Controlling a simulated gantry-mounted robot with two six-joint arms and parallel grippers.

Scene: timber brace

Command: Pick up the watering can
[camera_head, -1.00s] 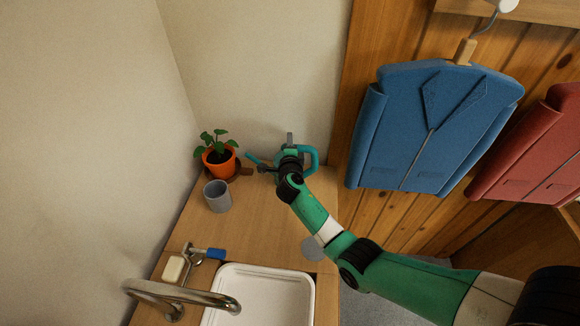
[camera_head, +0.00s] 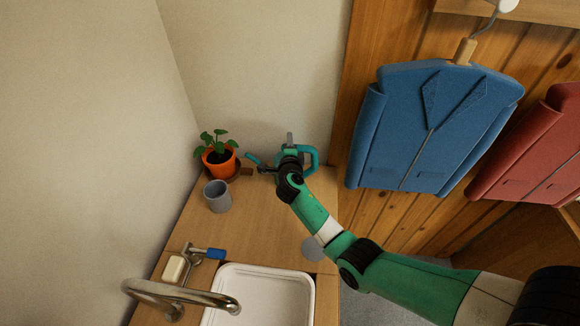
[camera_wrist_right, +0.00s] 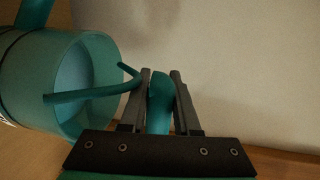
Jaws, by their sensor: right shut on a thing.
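The teal watering can (camera_head: 311,157) stands at the back of the wooden counter near the wall. Its spout (camera_head: 253,159) points left, and my right gripper and wrist hide much of its body. In the right wrist view the can's round, open body (camera_wrist_right: 88,60) is at the left. My right gripper (camera_wrist_right: 161,78) has its two grey fingers closed around a narrow teal part of the can. In the head view this gripper (camera_head: 288,160) is at the can, partly hidden by its own wrist. My left gripper is not in view.
An orange pot with a plant (camera_head: 219,163) stands left of the can. A grey cup (camera_head: 217,196) is in front of the pot. A white sink (camera_head: 265,295) and metal faucet (camera_head: 182,294) are at the front. A blue jacket (camera_head: 430,125) hangs at right.

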